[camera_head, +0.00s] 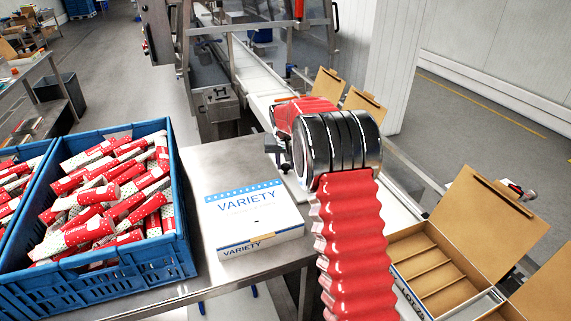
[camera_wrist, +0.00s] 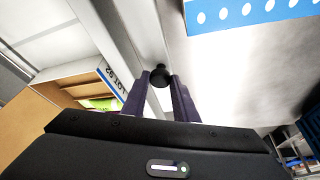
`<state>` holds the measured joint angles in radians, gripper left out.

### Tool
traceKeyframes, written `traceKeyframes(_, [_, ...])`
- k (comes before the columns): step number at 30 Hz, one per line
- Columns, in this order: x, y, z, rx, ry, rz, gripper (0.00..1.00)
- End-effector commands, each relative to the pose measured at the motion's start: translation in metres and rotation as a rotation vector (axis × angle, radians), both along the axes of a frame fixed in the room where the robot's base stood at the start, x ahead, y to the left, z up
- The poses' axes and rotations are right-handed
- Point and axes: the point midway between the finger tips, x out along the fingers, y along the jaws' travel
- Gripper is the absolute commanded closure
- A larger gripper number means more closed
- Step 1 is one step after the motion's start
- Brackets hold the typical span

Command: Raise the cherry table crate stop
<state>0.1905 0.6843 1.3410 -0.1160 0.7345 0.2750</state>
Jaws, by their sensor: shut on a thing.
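A round black knob (camera_wrist: 160,75), apparently the crate stop's handle, sits at the edge of the metal table in the wrist view. My gripper (camera_wrist: 161,84) has its two dark purple fingers on either side of the knob and is shut on it. The rest of the stop is hidden, so I cannot tell whether it is up or down. In the head view my red and black arm covers the fingertips. The steel table (camera_head: 205,160) carries a blue crate (camera_head: 150,262) full of red and white wrapped lollies at its left.
A closed white and blue VARIETY box (camera_head: 248,212) stands on the table, left of my arm. An open brown carton (camera_head: 500,215) with dividers is on the right, beside a white conveyor (camera_head: 262,88). A second blue crate (camera_head: 38,150) is at far left.

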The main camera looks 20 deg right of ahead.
Motion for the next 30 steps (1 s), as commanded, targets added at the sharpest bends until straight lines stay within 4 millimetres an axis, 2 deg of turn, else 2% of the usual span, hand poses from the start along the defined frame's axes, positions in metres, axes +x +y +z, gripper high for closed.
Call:
traceKeyframes(5, [0.000,0.000,0.000,0.000,0.000,0.000,0.96])
traceKeyframes(17, [0.001,-0.002,0.002,0.036,-0.002,-0.001,0.96])
traceKeyframes(30, [0.001,-0.016,0.008,0.218,-0.003,-0.004,0.96])
